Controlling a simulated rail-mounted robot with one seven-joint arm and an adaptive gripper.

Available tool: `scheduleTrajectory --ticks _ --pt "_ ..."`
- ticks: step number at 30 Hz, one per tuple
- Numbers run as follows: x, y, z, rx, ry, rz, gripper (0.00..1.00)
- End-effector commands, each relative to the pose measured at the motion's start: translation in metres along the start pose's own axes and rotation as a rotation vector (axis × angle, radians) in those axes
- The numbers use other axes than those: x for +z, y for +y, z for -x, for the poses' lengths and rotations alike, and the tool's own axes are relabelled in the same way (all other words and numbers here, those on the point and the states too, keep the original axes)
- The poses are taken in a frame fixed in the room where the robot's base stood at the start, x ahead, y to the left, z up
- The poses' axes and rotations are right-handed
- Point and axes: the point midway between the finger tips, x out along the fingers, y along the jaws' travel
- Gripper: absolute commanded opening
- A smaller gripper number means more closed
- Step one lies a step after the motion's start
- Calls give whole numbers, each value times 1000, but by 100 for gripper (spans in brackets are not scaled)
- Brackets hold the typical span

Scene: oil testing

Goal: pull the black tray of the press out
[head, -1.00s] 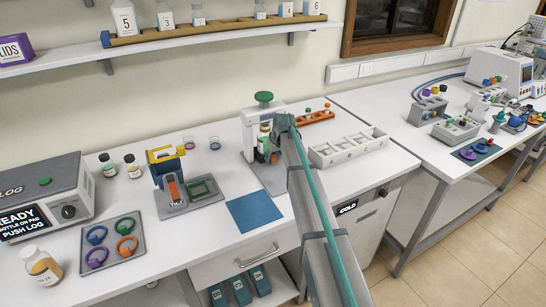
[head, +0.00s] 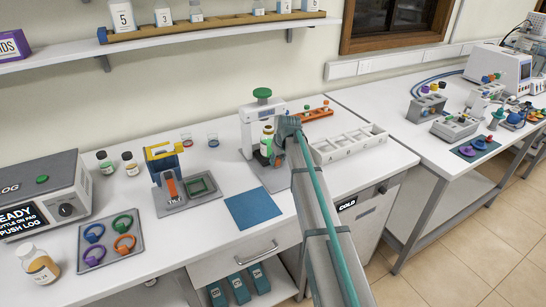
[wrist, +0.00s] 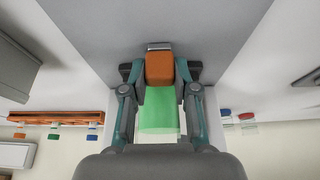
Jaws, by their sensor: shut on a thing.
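The press (head: 249,132) is a pale frame with a green knob on top, standing on the bench in the head view. My gripper (head: 283,150) is at the right front of the press, close to the bottle. In the wrist view my gripper (wrist: 160,75) is shut on an orange block (wrist: 159,67), which looks like a handle.
A grey plate (head: 270,182) extends in front of the press. A blue mat (head: 253,208) lies ahead of it. A white rack (head: 350,145) and an orange rack (head: 314,113) stand to the right. A blue and yellow device (head: 165,165) stands to the left.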

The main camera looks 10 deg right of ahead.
Motion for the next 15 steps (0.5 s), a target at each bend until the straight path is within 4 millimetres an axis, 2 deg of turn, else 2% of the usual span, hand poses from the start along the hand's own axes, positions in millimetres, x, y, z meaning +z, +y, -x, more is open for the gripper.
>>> scheduleTrajectory --ticks 1,6,12,15 --pt "16 -2 4 0 -2 0 0" --pt "52 -2 19 1 -1 -2 0" --pt "89 -1 35 0 -3 -1 0" --pt "100 -1 40 0 -3 -1 0"
